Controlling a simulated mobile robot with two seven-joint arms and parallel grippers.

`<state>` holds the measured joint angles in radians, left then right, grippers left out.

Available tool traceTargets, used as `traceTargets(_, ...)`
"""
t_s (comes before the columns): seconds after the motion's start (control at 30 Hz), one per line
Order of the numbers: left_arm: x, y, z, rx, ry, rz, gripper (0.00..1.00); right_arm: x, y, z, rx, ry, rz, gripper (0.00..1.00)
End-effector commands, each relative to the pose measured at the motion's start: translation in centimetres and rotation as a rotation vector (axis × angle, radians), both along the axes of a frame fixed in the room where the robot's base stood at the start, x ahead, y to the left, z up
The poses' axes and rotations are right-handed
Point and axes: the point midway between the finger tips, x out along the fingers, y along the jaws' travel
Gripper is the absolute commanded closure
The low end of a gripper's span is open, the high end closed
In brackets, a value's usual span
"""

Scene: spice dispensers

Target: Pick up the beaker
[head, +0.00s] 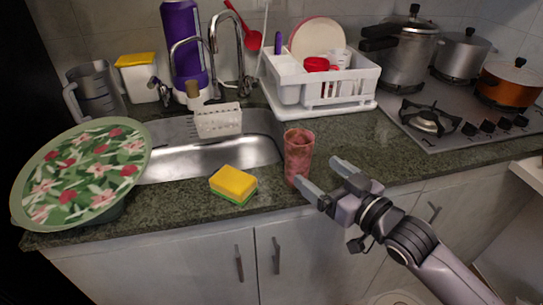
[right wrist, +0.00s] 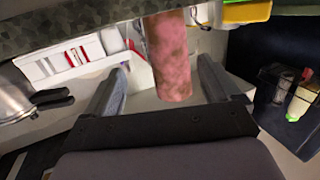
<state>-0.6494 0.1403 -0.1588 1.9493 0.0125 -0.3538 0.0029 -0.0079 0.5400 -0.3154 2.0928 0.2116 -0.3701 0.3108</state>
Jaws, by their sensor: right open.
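The pinkish-red, mottled beaker (head: 299,155) stands upright on the counter near its front edge, just right of the sponge. My right gripper (head: 319,174) is open, its jaws pointing at the beaker from the right front. One fingertip overlaps the beaker's base in the head view; I cannot tell whether it touches. In the right wrist view the beaker (right wrist: 170,55) appears upside down, in the gap between the two fingers of the gripper (right wrist: 162,65). My left gripper is in neither view.
A yellow-green sponge (head: 233,184) lies left of the beaker, before the sink (head: 210,160). A white dish rack (head: 363,85) stands behind. A floral plate (head: 85,170) is at far left. Pots and a stove (head: 440,120) are right. The counter right of the beaker is clear.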

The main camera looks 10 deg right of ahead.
Motion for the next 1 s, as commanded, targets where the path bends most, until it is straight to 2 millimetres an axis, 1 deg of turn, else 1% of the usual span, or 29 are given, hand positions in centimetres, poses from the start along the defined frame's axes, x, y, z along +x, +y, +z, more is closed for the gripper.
traceTargets(0.1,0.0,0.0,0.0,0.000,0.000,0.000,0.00,0.2,0.0,0.7,0.002,-0.012,0.006,0.11)
traceTargets(0.27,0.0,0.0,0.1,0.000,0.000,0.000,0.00,0.7,0.2,1.0,0.005,-0.017,0.009,0.11)
traceTargets(0.57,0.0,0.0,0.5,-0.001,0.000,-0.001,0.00,2.8,1.3,1.2,0.005,-0.017,0.009,0.11)
traceTargets(0.73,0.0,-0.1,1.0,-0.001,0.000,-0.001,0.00,4.8,2.5,1.5,0.004,-0.018,0.009,0.11)
traceTargets(0.8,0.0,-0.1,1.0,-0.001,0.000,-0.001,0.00,5.5,2.9,1.3,0.004,-0.017,0.009,0.11)
traceTargets(0.9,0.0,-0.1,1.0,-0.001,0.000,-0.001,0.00,6.3,3.2,1.2,0.002,-0.016,0.009,0.11)
traceTargets(1.0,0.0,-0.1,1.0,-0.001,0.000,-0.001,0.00,6.6,3.4,1.1,0.003,-0.015,0.009,0.11)
